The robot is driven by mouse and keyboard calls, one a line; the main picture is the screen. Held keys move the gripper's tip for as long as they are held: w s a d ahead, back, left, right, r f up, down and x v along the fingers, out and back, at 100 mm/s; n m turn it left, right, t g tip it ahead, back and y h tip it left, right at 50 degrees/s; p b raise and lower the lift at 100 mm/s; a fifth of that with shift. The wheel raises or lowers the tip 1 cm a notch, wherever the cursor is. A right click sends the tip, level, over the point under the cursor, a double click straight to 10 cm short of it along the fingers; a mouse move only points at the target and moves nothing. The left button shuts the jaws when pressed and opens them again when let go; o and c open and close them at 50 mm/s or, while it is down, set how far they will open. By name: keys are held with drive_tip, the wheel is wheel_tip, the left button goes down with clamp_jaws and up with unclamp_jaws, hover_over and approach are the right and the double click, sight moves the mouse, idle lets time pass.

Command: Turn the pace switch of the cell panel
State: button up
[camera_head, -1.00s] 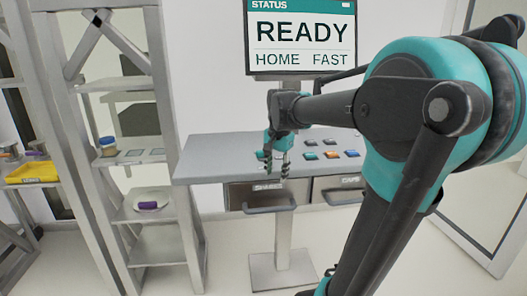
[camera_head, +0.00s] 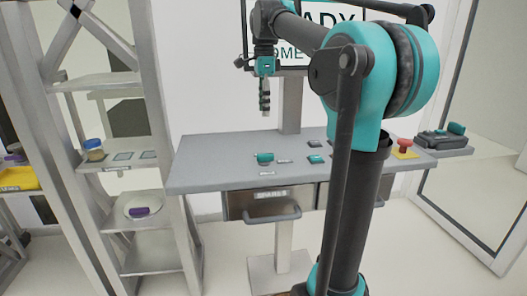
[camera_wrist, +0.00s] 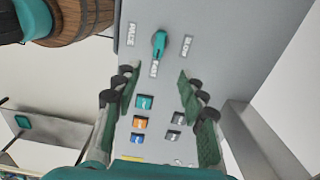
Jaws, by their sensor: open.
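The pace switch is a teal knob (camera_head: 265,158) on the left part of the grey panel top (camera_head: 215,150). My gripper (camera_head: 265,108) hangs fingers-down above the panel, clear of the knob. In the wrist view my gripper (camera_wrist: 157,78) is open, with nothing between its green-padded fingers.
Coloured buttons (camera_wrist: 145,102) sit in rows nearer than the knob. A red mushroom button (camera_head: 405,143) stands on a yellow base at the panel's right. The status screen (camera_head: 343,52) is partly hidden by my arm. A shelf rack (camera_head: 125,158) stands left; a SPARES drawer (camera_head: 245,204) is below.

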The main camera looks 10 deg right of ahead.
sight(264, 154)
wheel_tip(264, 154, down, 17)
drive_tip(key=shift+r, duration=0.1)
idle(0.4)
clamp_jaws()
